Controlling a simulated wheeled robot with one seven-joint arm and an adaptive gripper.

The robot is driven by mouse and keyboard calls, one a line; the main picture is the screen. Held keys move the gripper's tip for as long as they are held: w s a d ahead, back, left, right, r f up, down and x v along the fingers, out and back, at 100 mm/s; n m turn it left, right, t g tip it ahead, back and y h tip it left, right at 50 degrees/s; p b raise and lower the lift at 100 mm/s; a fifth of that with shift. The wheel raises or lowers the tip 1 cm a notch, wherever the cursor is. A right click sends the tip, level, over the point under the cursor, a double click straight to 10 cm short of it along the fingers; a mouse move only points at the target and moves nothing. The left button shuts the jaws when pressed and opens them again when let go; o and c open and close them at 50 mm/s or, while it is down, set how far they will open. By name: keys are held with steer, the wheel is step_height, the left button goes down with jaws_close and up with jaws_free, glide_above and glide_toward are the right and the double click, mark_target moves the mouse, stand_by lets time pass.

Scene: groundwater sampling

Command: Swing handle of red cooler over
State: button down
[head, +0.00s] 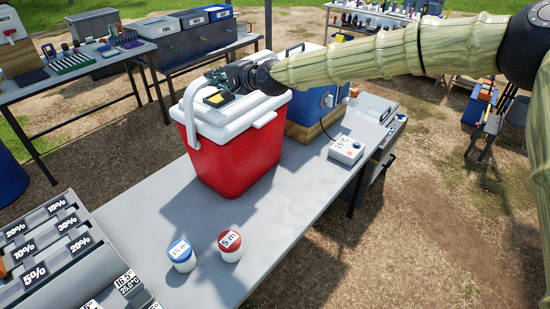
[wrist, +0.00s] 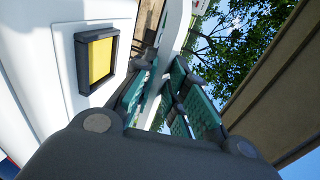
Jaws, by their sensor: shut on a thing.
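The red cooler (head: 235,150) stands on the grey table with its white lid (head: 262,104) closed. Its white handle (head: 189,105) rises from the left side of the cooler and curves up towards the lid's far left edge, where my gripper (head: 217,77) hides part of it. In the wrist view, the green-padded fingers of my gripper (wrist: 168,72) are shut around a white strip of the handle (wrist: 175,35). A dark-framed yellow plate (wrist: 99,60) lies on the lid beside the fingers; it also shows in the head view (head: 214,98). The exact finger contact is partly hidden.
A blue box (head: 312,105) stands right behind the cooler, with a white meter (head: 346,150) near it. Two small jars, blue-lidded (head: 181,256) and red-lidded (head: 230,244), stand in front. A labelled rack (head: 60,250) fills the lower left.

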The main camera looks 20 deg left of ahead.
steer(key=shift+h, duration=0.3)
steer(key=shift+w+a+r+p, duration=0.25)
steer(key=shift+a+p, duration=0.15)
steer(key=shift+a, duration=0.25)
steer(key=shift+w+a+r+p, duration=0.1)
steer(key=shift+w+a+p, duration=0.2)
steer(key=shift+a, duration=0.35)
steer(key=shift+w+a+r+p, duration=0.2)
steer(key=shift+a+p, duration=0.25)
steer(key=shift+a, duration=0.2)
steer(key=c, duration=1.2)
jaws_free()
steer(key=shift+s+r, duration=0.1)
steer(key=shift+s, duration=0.05)
steer(key=shift+c, duration=0.2)
steer(key=shift+d, duration=0.1)
